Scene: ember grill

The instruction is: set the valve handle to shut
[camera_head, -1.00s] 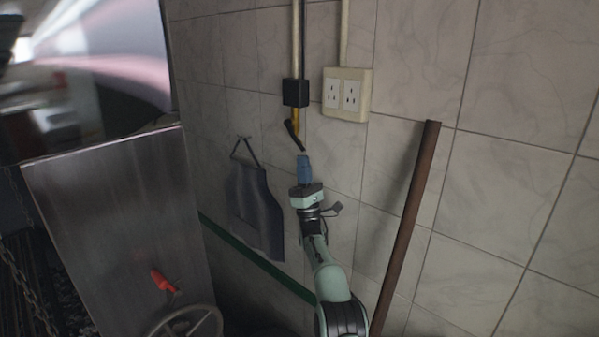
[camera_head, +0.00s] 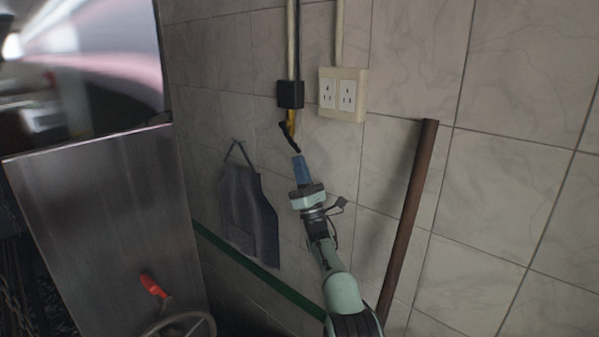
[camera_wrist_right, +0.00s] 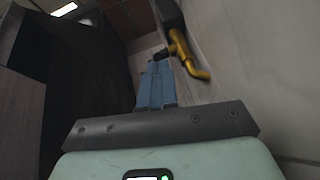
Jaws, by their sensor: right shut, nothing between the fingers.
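The valve handle (camera_head: 290,138) is a thin black lever on a yellow valve (camera_head: 292,118) below a black box on the wall. It slants from upper left to lower right. My right gripper (camera_head: 297,157) has blue fingers, shut and empty, with the tips at the lever's lower end. In the right wrist view the fingers (camera_wrist_right: 156,66) point at the dark handle (camera_wrist_right: 161,55), beside the yellow valve (camera_wrist_right: 184,54). I cannot tell whether the tips touch the lever. My left gripper is not in view.
A double socket (camera_head: 342,93) is on the wall right of the valve. An apron (camera_head: 249,215) hangs to the left. A brown pole (camera_head: 408,220) leans right of my arm. A metal cabinet (camera_head: 110,225) with a red handle (camera_head: 153,285) and a handwheel (camera_head: 180,325) stands left.

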